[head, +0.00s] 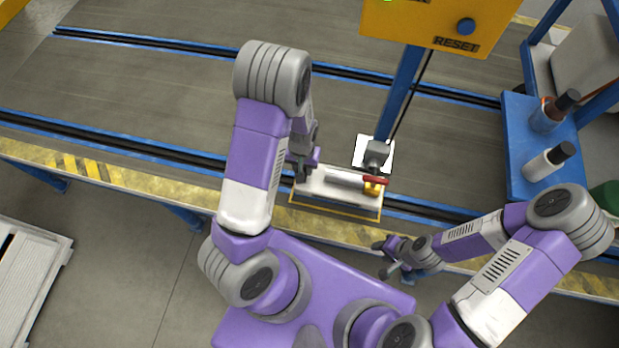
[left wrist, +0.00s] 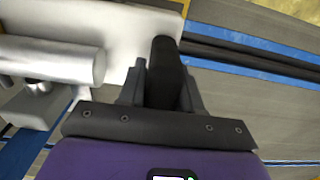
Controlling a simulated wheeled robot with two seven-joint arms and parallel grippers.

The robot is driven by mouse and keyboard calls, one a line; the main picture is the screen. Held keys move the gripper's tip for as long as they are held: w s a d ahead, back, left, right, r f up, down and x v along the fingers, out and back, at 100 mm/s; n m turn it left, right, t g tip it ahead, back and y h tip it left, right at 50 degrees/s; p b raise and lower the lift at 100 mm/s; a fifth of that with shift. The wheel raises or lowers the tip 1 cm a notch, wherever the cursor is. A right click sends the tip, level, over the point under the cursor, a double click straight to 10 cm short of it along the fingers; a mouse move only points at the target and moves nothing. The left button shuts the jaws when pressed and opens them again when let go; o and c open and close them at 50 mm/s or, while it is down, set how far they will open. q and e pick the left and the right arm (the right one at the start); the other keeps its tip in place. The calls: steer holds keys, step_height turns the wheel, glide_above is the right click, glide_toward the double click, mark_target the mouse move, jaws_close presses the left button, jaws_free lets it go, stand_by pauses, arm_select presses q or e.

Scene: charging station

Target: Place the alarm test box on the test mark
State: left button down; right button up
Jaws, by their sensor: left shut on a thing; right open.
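The alarm test box (head: 312,184) is a white, flat block with a grey-white cylinder and a red and yellow part at its right end. My left gripper (head: 303,166) is shut on the left end of the box. In the left wrist view the white box (left wrist: 110,22) and its cylinder lie left of the dark fingers (left wrist: 166,72). A yellow outlined rectangle, which looks like the test mark (head: 335,212), shows below and around the box's front. I cannot tell whether the box touches the surface. My right gripper (head: 386,258) is open and empty, apart from the box.
A yellow panel (head: 440,22) with a RESET button stands on a blue post (head: 398,95) behind the box. A white plate (head: 360,150) lies at the post's foot. A blue shelf (head: 520,115) with bottles is at right. The conveyor (head: 150,85) at left is clear.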

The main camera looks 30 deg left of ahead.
arm_select(q)
steer(key=shift+f+b, duration=0.8)
steer(key=shift+f, duration=1.7)
steer(key=shift+f, duration=0.15)
steer(key=c, duration=0.8)
jaws_free()
steer(key=shift+o, duration=0.2)
step_height(320, 180, up, 12)
steer(key=p, duration=0.4)
steer(key=shift+r+p, duration=0.2)
steer(key=shift+p, duration=0.15)
